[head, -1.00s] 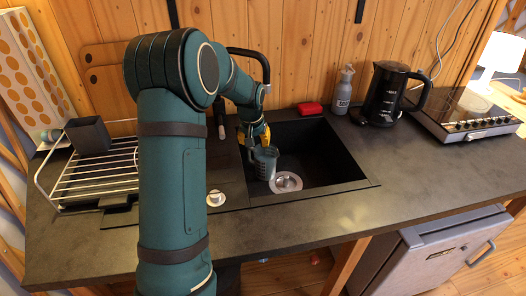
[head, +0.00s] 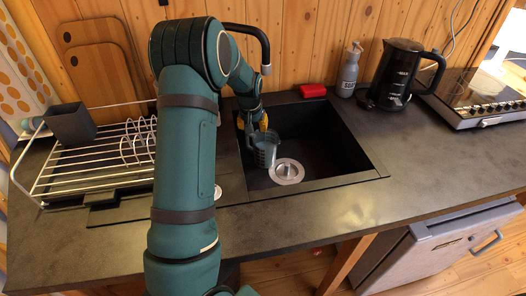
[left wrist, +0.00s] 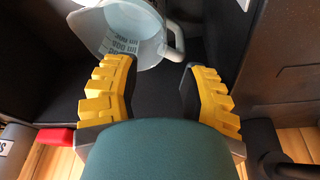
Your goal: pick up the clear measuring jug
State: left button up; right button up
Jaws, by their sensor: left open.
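The clear measuring jug (head: 265,153) is in the black sink, beside the round drain. In the left wrist view the jug (left wrist: 128,38) is at the top, with its markings showing and its handle pointing right. My left gripper (head: 254,122) reaches down into the sink at the jug's far side. In the left wrist view the gripper (left wrist: 160,68) has its yellow-backed fingers apart. The jug's handle lies just beyond the fingertips, in line with the gap, and nothing is held. My arm hides part of the counter. My right gripper is not in view.
The sink (head: 340,186) has a metal drain (head: 286,171). A wire dish rack (head: 95,160) is at left, with a tap (head: 262,45) behind. The front counter is clear.

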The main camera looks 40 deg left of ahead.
aim_at(254, 135)
pick_arm(q)
jog(key=shift+b+x, duration=0.75)
jog(key=shift+x, duration=2.1)
jog(key=shift+s+d, duration=0.1)
jog(key=shift+s, duration=0.1)
grip_shut()
